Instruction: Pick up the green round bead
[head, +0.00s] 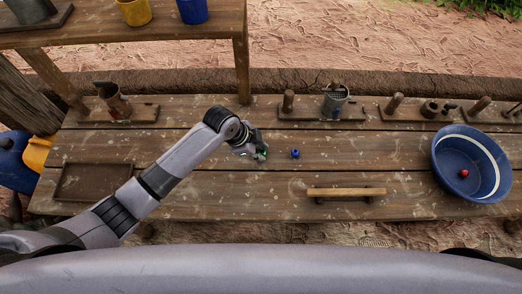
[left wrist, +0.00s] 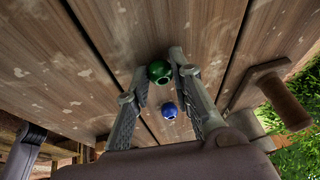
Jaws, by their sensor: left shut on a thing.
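The green round bead (left wrist: 159,72) is held between the two fingertips of my left gripper (left wrist: 160,76) in the left wrist view. In the head view the left gripper (head: 258,153) is low over the middle of the wooden table, and the green bead (head: 263,156) shows partly at its tips. The left gripper is shut on the bead. I cannot tell whether the bead touches the planks. My right gripper is not in view.
A blue bead (head: 295,153) lies just right of the gripper. A blue basin (head: 449,155) with a red bead (head: 463,173) stands at the right. A wooden bar (head: 346,192) lies in front. A brown tray (head: 93,198) is at the left. Tool stands line the back.

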